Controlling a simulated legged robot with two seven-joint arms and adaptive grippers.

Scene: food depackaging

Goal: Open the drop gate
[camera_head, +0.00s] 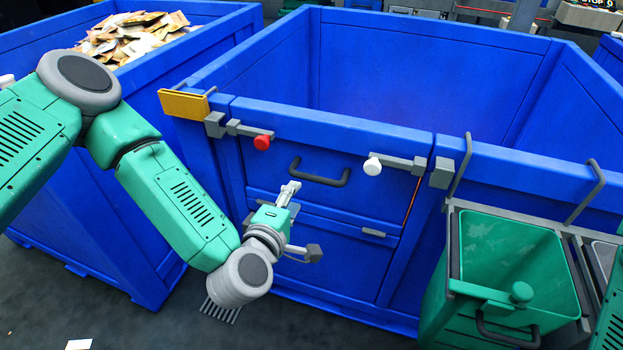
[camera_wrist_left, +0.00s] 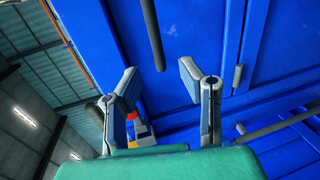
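The drop gate (camera_head: 290,165) is the blue upper front panel of the large blue bin. It looks upright and closed, with a dark bar handle (camera_head: 318,176) across its middle. A grey latch with a red knob (camera_head: 262,142) sits at its top left, and one with a white knob (camera_head: 373,166) at its top right. Whether the latches are engaged I cannot tell. My left gripper (camera_head: 303,220) is open and empty in front of the bin, just below the handle. In the left wrist view, a dark bar (camera_wrist_left: 153,35) lies beyond the open fingertips (camera_wrist_left: 158,82), apart from them. My right gripper is out of view.
A blue bin (camera_head: 110,200) full of packets (camera_head: 130,38) stands at the left. A green bin (camera_head: 510,260) hangs at the right front, beside dark hooks (camera_head: 462,165). A yellow block (camera_head: 184,105) juts from the bin's left corner. The large bin's visible interior looks empty.

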